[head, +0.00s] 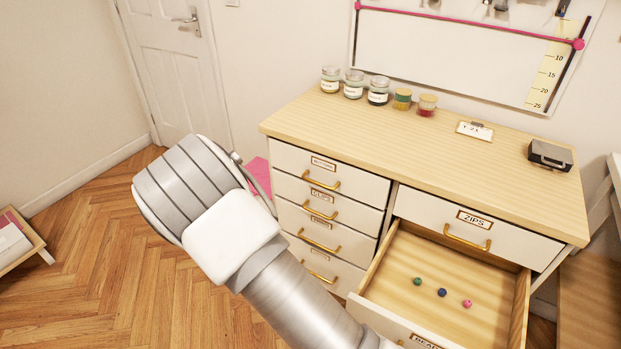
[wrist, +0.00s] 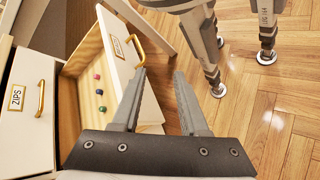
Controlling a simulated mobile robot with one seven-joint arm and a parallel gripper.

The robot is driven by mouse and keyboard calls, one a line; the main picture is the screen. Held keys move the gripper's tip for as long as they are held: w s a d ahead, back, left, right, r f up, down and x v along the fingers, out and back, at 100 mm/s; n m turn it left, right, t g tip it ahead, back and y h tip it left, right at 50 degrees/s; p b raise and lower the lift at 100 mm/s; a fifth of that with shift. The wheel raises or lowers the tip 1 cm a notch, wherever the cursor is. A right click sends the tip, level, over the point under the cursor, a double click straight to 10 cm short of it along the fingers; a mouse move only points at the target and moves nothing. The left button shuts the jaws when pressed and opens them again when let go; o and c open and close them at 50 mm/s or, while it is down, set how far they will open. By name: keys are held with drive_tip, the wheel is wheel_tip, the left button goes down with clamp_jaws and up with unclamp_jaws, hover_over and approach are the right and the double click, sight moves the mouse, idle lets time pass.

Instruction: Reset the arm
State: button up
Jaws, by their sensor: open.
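My arm (head: 215,215) is bent across the left and middle of the head view, in front of the dresser. My gripper itself does not show there. In the wrist view, my gripper (wrist: 160,74) has its two fingers apart with nothing between them. The fingers overlap the front of an open drawer (wrist: 135,70) and the floor in the picture. Whether they touch the drawer front cannot be told.
The open drawer (head: 450,272) below the shut ZIPS drawer (head: 480,228) holds a green, a blue and a pink bead. Jars (head: 353,84), a card (head: 475,131) and a dark box (head: 550,155) stand on the dresser top (head: 430,150). The wood floor (head: 100,250) at left is mostly clear.

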wheel_tip(320, 180, up, 18)
drive_tip(key=w+d+m+t+y, duration=0.1)
drive_tip(key=w+d+t+y, duration=0.2)
drive_tip(key=y, duration=0.5)
drive_tip(key=s+d+r+m+t, duration=0.1)
drive_tip(key=s+d+r+t, duration=0.15)
drive_tip(key=r, duration=0.25)
drive_tip(key=s+d+r+t+y, duration=0.1)
drive_tip(key=s+d+r+t, duration=0.1)
drive_tip(key=r+t, duration=0.15)
drive_tip(key=s+d+r+m+t, duration=0.1)
drive_tip(key=s+d+r+t, duration=0.15)
drive_tip(key=r, duration=0.25)
wheel_tip(320, 180, up, 13)
drive_tip(key=p, duration=1.2)
drive_tip(key=shift+w+f+y+p, duration=0.15)
drive_tip(key=shift+w+y+p, duration=0.1)
drive_tip(key=shift+y+p, duration=0.1)
drive_tip(key=shift+d+g, duration=0.1)
drive_tip(key=shift+g, duration=0.15)
